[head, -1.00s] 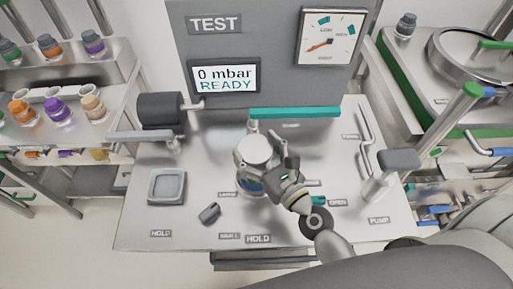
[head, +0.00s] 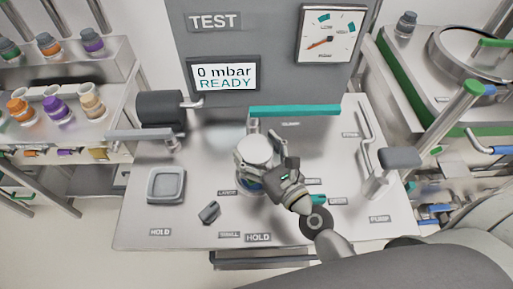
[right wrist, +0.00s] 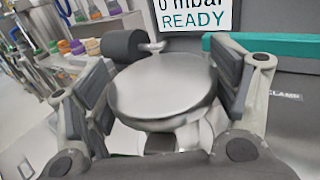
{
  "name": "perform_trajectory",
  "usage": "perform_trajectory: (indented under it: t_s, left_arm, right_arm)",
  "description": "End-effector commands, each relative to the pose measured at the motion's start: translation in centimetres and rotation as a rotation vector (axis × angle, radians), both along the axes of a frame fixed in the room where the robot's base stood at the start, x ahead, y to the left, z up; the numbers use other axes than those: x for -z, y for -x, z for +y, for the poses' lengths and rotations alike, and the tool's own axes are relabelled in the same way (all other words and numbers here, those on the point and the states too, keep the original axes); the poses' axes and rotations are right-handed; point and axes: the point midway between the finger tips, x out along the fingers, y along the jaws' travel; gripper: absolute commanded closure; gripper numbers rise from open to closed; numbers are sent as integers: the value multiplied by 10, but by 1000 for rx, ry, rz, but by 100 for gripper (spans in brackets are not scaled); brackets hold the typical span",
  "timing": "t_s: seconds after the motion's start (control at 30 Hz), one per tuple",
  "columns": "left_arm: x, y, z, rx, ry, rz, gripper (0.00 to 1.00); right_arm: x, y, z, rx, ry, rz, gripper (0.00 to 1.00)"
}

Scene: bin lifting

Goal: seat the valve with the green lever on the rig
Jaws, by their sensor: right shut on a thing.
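A silver round-topped piece, which I take to be the valve (head: 255,150), stands upright over the rig's bench near the LARGE label. Its flat disc top fills the middle of the right wrist view (right wrist: 165,88). My right gripper (head: 272,162) is shut on it, with one finger on each side in the wrist view. A bit of blue shows beneath it, but its lower end is mostly hidden, so I cannot tell whether it touches the seat. No green lever shows clearly on it. My left gripper is not in view.
A teal clamp bar (head: 295,112) lies just behind the valve. A square grey tray (head: 167,185) and a small dark part (head: 209,212) lie front left. The display (head: 225,77) reads 0 mbar READY.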

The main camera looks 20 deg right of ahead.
Motion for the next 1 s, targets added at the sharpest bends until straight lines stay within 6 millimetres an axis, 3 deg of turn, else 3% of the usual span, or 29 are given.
perform_trajectory:
  t_s: [1.0]
  left_arm:
    - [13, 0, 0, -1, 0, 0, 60]
  right_arm:
    - [12, -1, 0, 2, -2, -7, 76]
